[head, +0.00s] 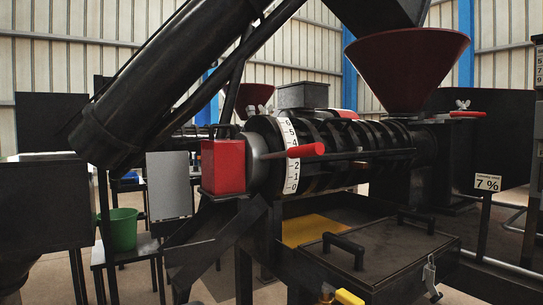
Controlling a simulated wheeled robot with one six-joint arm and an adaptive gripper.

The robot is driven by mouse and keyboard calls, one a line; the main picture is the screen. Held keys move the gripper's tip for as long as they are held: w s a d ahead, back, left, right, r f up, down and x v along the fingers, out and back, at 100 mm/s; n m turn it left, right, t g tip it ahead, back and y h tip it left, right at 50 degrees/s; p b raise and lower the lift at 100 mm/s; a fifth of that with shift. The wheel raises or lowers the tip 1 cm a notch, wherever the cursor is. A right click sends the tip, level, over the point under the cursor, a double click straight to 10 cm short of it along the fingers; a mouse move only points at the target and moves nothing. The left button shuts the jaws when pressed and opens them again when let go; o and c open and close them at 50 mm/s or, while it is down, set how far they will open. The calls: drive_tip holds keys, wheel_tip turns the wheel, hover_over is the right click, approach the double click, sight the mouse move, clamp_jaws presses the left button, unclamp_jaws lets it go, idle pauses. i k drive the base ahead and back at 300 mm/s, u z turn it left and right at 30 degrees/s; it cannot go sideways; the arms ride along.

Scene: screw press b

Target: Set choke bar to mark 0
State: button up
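The choke bar (305,150) is a short bar with a red grip. It sticks out to the right from the grey end collar of the screw press, just in front of the white mark scale (291,178). The scale curves around the press end, with 0 at the bottom and higher numbers above. The bar crosses the scale between 4 and 2, covering the place of mark 3. Mark 0 shows clear below it. My gripper does not show in this view, and nothing is seen touching the bar.
A red block (223,167) stands close left of the bar. A dark red hopper (407,65) sits above the press. A lidded black box (385,250) juts forward below right. A green bucket (122,230) is at left. Large black links cross the upper left.

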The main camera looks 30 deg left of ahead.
sight(258, 158)
drive_tip(key=k, duration=0.3)
drive_tip(key=u, duration=2.1)
drive_tip(key=i, duration=0.5)
drive_tip(key=z, duration=0.1)
